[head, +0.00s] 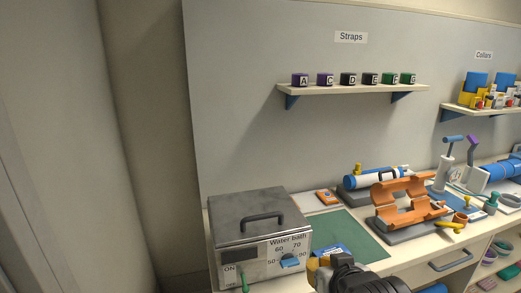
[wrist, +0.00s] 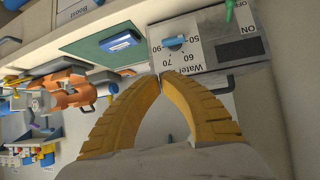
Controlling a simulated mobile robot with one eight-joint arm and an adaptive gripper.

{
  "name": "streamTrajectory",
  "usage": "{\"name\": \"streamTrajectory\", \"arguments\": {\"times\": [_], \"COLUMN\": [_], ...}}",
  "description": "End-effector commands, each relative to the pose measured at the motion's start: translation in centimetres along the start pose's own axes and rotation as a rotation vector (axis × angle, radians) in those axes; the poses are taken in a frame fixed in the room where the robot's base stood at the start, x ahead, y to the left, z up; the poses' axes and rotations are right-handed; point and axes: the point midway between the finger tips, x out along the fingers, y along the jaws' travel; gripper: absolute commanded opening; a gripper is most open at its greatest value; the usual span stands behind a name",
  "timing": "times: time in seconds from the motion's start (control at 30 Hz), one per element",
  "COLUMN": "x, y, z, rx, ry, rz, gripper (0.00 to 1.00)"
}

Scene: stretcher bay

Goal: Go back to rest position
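My gripper shows in the wrist view (wrist: 161,77) with two yellow ribbed fingers. Their tips meet and nothing is seen between them. In the head view my gripper (head: 318,268) is at the bottom edge, partly cut off, in front of the counter. The grey water bath (head: 262,228) stands at the counter's left end, with a handle on its lid and a blue knob. In the wrist view the water bath (wrist: 205,40) appears upside down just beyond the fingertips.
A green mat (head: 350,232) with a blue packet (head: 328,250) lies right of the water bath. An orange cradle (head: 405,205), a white-blue cylinder (head: 372,181) and several tools crowd the counter's right. The strap shelf (head: 350,90) holds several lettered boxes. A pale wall panel is at left.

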Motion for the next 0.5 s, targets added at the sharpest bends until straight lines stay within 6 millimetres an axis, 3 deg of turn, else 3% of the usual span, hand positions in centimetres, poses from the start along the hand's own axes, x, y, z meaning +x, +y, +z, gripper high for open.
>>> {"name": "streamTrajectory", "arguments": {"times": [0.1,0.23,0.33,0.5], "x": [-3.5,-6.6,-8.1,-8.8], "y": [2.6,3.9,4.2,4.3], "z": [3.1,5.8,7.0,7.5], "rx": [0.033,0.058,0.07,0.074], "ry": [-0.15,-0.273,-0.325,-0.349], "rz": [0.041,0.057,0.06,0.061], "gripper": [0.0,0.0,0.0,0.0]}}
